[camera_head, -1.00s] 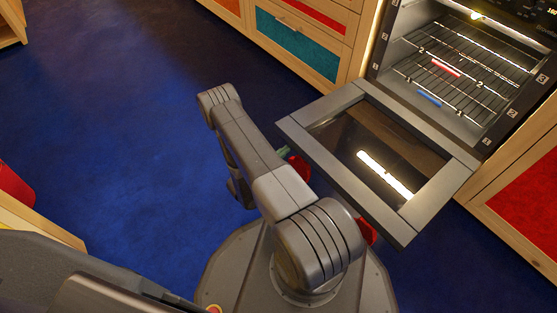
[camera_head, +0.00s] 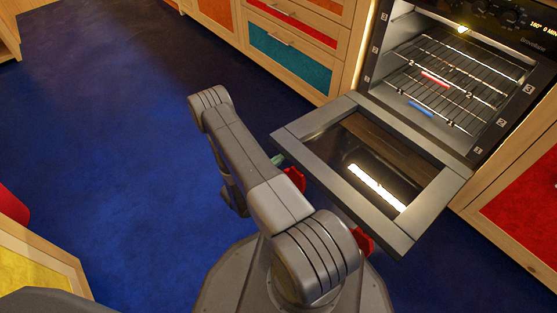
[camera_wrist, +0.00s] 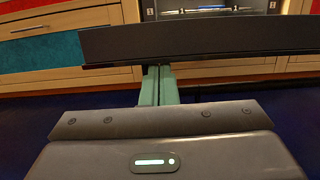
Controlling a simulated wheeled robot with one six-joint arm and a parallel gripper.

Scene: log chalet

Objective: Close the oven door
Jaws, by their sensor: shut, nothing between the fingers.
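The oven (camera_head: 475,75) stands at the upper right with its door (camera_head: 300,148) swung down and open, sticking out roughly flat into the room. The door has a grey frame and a dark glass pane. In the wrist view the door (camera_wrist: 200,40) is a dark bar across the picture. My gripper (camera_head: 277,159) is at the door's outer left edge, mostly hidden behind my arm. In the wrist view its green fingers (camera_wrist: 158,84) are together and empty, reaching to the door's lower edge. Whether they touch the door I cannot tell.
Wire racks (camera_head: 445,85) with a red and a blue item are inside the oven. Drawers (camera_head: 290,55) stand left of the oven and a red-panelled cabinet (camera_head: 520,205) right of it. The blue floor (camera_head: 100,120) at left is clear. A wooden unit (camera_head: 40,255) stands lower left.

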